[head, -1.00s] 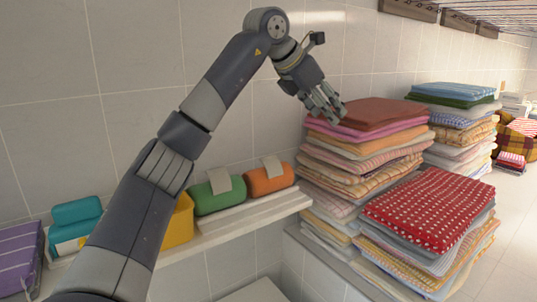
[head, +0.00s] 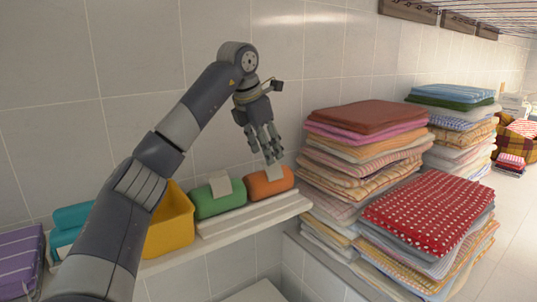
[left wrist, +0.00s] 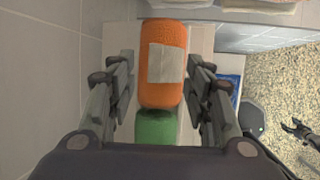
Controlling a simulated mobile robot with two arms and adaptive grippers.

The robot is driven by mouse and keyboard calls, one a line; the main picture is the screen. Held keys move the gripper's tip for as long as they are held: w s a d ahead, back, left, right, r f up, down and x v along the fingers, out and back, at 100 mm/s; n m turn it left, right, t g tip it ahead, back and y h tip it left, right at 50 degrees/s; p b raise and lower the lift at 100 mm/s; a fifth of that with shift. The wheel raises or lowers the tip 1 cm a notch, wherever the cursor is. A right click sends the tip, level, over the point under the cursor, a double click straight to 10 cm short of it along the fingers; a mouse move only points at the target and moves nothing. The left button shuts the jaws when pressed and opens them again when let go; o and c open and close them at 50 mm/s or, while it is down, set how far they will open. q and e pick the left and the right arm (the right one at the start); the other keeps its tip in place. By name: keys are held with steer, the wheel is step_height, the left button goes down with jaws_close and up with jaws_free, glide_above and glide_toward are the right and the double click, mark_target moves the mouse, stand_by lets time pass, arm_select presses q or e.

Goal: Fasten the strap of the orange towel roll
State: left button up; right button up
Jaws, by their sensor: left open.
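The orange towel roll (head: 268,184) lies on a white shelf board, to the right of a green towel roll (head: 222,198). A pale strap (head: 275,171) stands up from the orange roll in the head view. In the left wrist view the orange roll (left wrist: 163,90) lies between the fingers, and its strap (left wrist: 167,63) shows as a pale square on it. My left gripper (head: 270,155) is open, just above the orange roll, with fingers pointing down. The green roll (left wrist: 156,127) is partly hidden by the gripper in the left wrist view.
A yellow bin (head: 172,222) and teal towels (head: 76,218) stand further left on the shelf (head: 252,213). A tall stack of folded towels (head: 365,145) stands close on the right. The tiled wall is right behind the shelf.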

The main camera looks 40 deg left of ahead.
mark_target(272, 168)
arm_select(q)
steer(key=shift+p+x, duration=0.35)
steer(key=shift+x, duration=1.35)
steer(key=shift+d, duration=0.1)
steer(key=c, duration=1)
